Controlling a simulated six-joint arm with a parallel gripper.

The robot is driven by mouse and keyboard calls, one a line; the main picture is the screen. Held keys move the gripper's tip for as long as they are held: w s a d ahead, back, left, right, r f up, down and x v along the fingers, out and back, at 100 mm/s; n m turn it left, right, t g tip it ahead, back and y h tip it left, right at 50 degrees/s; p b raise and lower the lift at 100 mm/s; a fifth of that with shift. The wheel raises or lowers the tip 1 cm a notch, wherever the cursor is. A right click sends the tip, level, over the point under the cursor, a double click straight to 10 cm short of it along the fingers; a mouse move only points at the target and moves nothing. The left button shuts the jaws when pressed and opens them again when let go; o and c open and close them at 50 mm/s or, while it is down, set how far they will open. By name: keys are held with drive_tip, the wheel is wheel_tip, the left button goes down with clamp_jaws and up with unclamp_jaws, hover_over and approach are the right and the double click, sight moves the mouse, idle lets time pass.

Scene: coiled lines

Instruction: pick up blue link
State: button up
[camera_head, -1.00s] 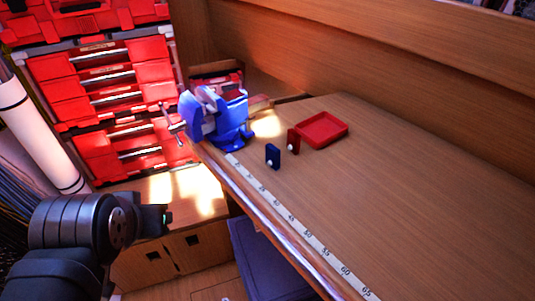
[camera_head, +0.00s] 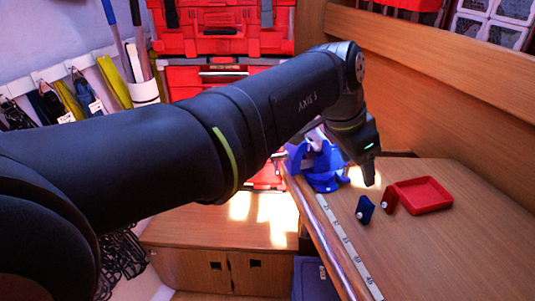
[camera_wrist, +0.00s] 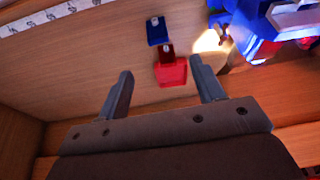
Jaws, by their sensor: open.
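The blue link (camera_head: 365,209) is a small dark blue block with a pale round spot, standing on the wooden bench near its ruler edge. It also shows in the wrist view (camera_wrist: 157,31), at the top middle. A similar red block (camera_head: 390,200) stands just right of it and shows in the wrist view (camera_wrist: 167,53). My gripper (camera_head: 370,180) hangs over the bench behind the blue link in the head view. In the wrist view my gripper (camera_wrist: 160,78) is open and empty, its two fingers wide apart, with the blue link beyond the fingertips.
A red tray (camera_head: 424,194) lies right of the red block and shows in the wrist view (camera_wrist: 171,74). A blue vise (camera_head: 318,165) stands at the bench's left end, close to my arm. A ruler strip (camera_head: 342,240) runs along the front edge. The bench's right side is clear.

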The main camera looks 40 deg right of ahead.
sight(366, 202)
drive_tip(key=x, duration=1)
drive_tip(key=shift+d+f, duration=0.15)
drive_tip(key=shift+f, duration=0.15)
drive_tip(key=shift+s+x, duration=0.15)
drive_tip(key=shift+x, duration=1.2)
drive_tip(key=shift+s+x, duration=0.1)
drive_tip(key=shift+x, duration=1.25)
drive_tip(key=shift+c, duration=0.2)
drive_tip(key=c, duration=1.1)
